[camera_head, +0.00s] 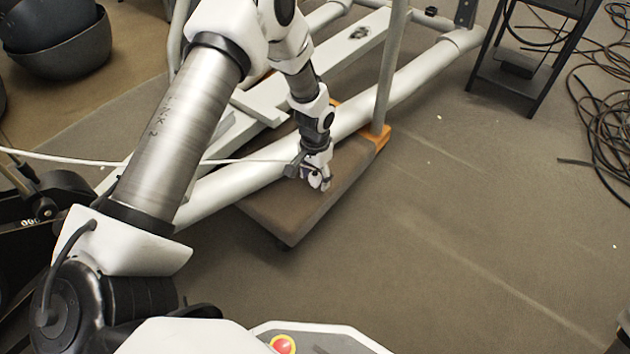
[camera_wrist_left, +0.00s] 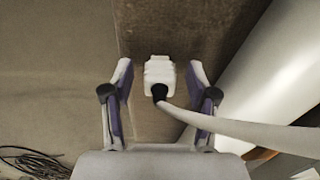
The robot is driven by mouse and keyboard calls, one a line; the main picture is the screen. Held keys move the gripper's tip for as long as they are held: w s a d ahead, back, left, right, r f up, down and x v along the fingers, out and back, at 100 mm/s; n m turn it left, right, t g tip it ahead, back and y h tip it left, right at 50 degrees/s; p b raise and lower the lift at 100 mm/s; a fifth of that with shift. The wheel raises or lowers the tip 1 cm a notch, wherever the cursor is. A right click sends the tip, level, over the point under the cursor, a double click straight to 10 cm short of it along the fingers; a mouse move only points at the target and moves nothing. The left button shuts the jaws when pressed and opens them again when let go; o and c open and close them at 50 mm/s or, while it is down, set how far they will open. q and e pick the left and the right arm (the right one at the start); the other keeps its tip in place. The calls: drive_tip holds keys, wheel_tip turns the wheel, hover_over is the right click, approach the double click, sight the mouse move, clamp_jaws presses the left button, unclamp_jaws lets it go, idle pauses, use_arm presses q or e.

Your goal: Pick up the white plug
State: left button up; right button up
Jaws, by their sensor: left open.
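The white plug (camera_wrist_left: 159,75) shows in the left wrist view, lying on the brown top of a low platform, with a dark collar and a white cable running off to the right. My left gripper (camera_wrist_left: 160,82) is open, with one finger on each side of the plug and a gap on both sides. In the head view my left gripper (camera_head: 316,180) is low over the brown platform (camera_head: 290,215); the plug is hidden there behind the gripper. My right gripper is not in view.
A white tubular frame (camera_head: 425,75) runs along the platform, close to the right of the gripper in the wrist view. A white cable (camera_head: 75,158) crosses to the gripper from the left. A black stand (camera_head: 530,65) and coiled black cables (camera_head: 605,120) are at right. Floor right of the platform is clear.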

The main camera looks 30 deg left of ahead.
use_arm(q)
clamp_jaws()
drive_tip(key=shift+r, duration=0.1)
